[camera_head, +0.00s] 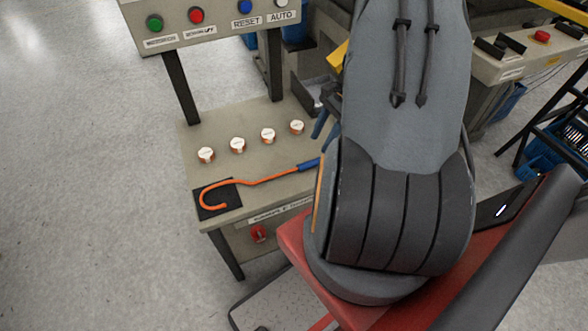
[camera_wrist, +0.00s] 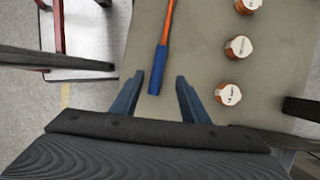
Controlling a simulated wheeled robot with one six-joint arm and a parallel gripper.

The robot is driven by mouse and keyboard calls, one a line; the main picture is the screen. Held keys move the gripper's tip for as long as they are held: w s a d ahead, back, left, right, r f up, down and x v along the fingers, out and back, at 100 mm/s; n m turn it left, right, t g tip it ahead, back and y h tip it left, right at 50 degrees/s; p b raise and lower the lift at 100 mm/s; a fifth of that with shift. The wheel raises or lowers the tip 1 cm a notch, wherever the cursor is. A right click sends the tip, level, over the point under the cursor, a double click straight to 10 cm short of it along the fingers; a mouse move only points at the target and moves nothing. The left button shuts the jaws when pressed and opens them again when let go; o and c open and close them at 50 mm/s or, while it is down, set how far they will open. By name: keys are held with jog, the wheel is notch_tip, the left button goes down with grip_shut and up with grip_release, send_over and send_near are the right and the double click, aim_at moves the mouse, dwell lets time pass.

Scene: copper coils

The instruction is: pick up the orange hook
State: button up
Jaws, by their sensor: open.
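The orange hook (camera_head: 255,182) lies on a small beige table (camera_head: 190,140). Its curved end rests on a black pad (camera_head: 230,208) at the table's front left corner, and its blue handle points to the right, partly hidden by my arm in the head view. In the wrist view the blue handle (camera_wrist: 158,72) shows with part of the orange rod above it. My gripper (camera_wrist: 157,88) is open, with one blue finger on each side of the handle's end. The fingers appear apart from the handle. In the head view my arm hides most of the gripper.
Several copper coils with white tops (camera_head: 237,145) stand in a row behind the hook. A button panel (camera_head: 215,18) rises on posts at the table's back. A red knob (camera_head: 258,233) is on the table's front. Open floor (camera_head: 90,200) lies to the left.

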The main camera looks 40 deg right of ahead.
aim_at(315, 160)
jog(key=shift+s+d+f+m, duration=0.2)
jog(key=shift+d+f+m, duration=0.1)
jog(key=shift+d+f, duration=0.15)
jog(key=shift+f, duration=0.35)
jog(key=shift+p+x, duration=1.35)
jog(key=shift+x, duration=2.35)
jog(key=shift+f, duration=0.1)
grip_shut()
